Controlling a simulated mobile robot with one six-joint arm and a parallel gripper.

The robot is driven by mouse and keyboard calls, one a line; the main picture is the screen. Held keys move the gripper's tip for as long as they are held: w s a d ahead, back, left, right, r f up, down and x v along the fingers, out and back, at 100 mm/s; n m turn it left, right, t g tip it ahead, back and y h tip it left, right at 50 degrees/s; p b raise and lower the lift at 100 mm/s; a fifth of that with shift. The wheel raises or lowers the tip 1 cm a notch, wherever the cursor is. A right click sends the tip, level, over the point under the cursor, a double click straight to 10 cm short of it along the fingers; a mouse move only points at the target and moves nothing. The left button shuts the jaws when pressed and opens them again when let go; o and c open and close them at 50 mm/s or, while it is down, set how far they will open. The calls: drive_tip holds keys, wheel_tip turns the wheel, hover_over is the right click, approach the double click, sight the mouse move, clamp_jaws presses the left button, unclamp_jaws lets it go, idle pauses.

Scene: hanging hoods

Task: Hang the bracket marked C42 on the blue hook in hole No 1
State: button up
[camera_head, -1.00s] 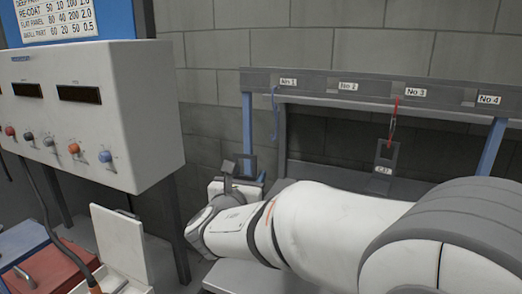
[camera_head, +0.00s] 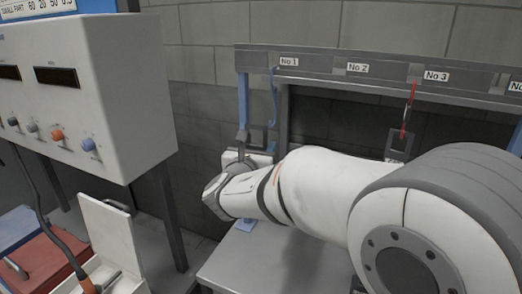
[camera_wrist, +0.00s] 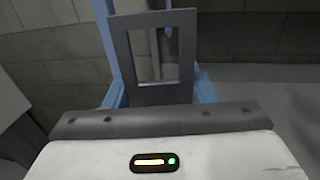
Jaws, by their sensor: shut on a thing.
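My gripper (camera_head: 243,152) is shut on a grey bracket, a flat plate with a rectangular window (camera_wrist: 118,45). The bracket stands upright in the wrist view, and its upper part shows dark beyond the wrist in the head view (camera_head: 262,142). I cannot read any mark on it. The blue hook (camera_head: 275,98) hangs from the rail by the label No 1 (camera_head: 289,61), just above the bracket in the head view. In the wrist view a blue strip shows at and above the bracket's window. I cannot tell whether bracket and hook touch.
A red hook (camera_head: 409,105) by No 3 carries another dark bracket (camera_head: 399,143). The rail (camera_head: 320,68) runs across blue posts (camera_head: 243,100). A white control box (camera_head: 110,90) stands at left, above an open white case (camera_head: 108,235). A grey surface (camera_head: 270,262) lies below my arm.

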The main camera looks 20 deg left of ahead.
drive_tip(key=shift+w+d+p, duration=0.15)
drive_tip(key=shift+w+p, duration=0.3)
drive_tip(key=shift+w, duration=1.8)
drive_tip(key=shift+s, duration=0.1)
drive_tip(key=shift+w+d+b, duration=0.1)
drive_tip(key=shift+w+b, duration=0.2)
drive_tip(key=shift+w, duration=0.3)
drive_tip(key=shift+w+d, duration=0.1)
drive_tip(key=shift+w, duration=0.9)
drive_tip(key=shift+w, duration=0.1)
drive_tip(key=shift+w+d+b, duration=0.1)
drive_tip(key=shift+w+b, duration=0.2)
drive_tip(key=shift+w, duration=1.1)
drive_tip(key=shift+f+b, duration=1.25)
drive_tip(key=shift+b, duration=0.3)
